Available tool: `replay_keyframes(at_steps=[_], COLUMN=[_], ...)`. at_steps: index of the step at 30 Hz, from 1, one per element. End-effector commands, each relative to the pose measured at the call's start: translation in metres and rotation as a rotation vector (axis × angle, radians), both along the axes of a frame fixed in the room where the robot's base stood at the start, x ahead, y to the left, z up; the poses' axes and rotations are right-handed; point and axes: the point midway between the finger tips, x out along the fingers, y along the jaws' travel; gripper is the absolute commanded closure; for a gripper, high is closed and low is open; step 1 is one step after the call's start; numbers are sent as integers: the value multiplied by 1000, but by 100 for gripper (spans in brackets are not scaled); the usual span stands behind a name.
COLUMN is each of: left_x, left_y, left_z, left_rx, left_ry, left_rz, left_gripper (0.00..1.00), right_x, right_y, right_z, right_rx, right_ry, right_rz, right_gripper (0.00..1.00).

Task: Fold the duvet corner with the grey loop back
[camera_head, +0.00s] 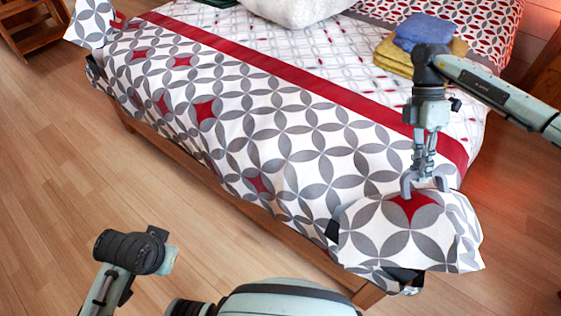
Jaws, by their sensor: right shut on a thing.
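The duvet (270,135) is white with grey petal patterns, red patches and a red stripe, and it covers the bed. My right gripper (424,179) points down at the duvet's near right corner (385,236). It is shut on the grey loop (407,184) there, beside a red patch. The corner is bunched, and its edge hangs at the bed's near end. The fingers partly hide the loop. Of my left arm only dark and pale links show at the lower left; its gripper is out of view.
Folded blue (423,30) and yellow towels (394,56) lie on the bed behind my right arm. A white cushion (292,8) lies at the back. The wooden bed frame (240,206) shows below the duvet. The wooden floor (70,170) at the left is clear.

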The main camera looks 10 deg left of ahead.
Motion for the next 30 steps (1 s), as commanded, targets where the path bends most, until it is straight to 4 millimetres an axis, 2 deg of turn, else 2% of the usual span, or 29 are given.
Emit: replay_keyframes(at_steps=[7, 18, 30], left_x=[0, 0, 0], left_y=[0, 0, 0], left_z=[0, 0, 0], left_rx=[0, 0, 0], left_ry=[0, 0, 0], left_rz=[0, 0, 0], left_gripper=[100, 100, 100], right_x=[1, 24, 20], right_y=[0, 5, -1], right_z=[1, 0, 1], right_rx=[-1, -33, -39], right_ry=[3, 129, 150], right_rz=[-1, -2, -4], right_gripper=[100, 100, 100])
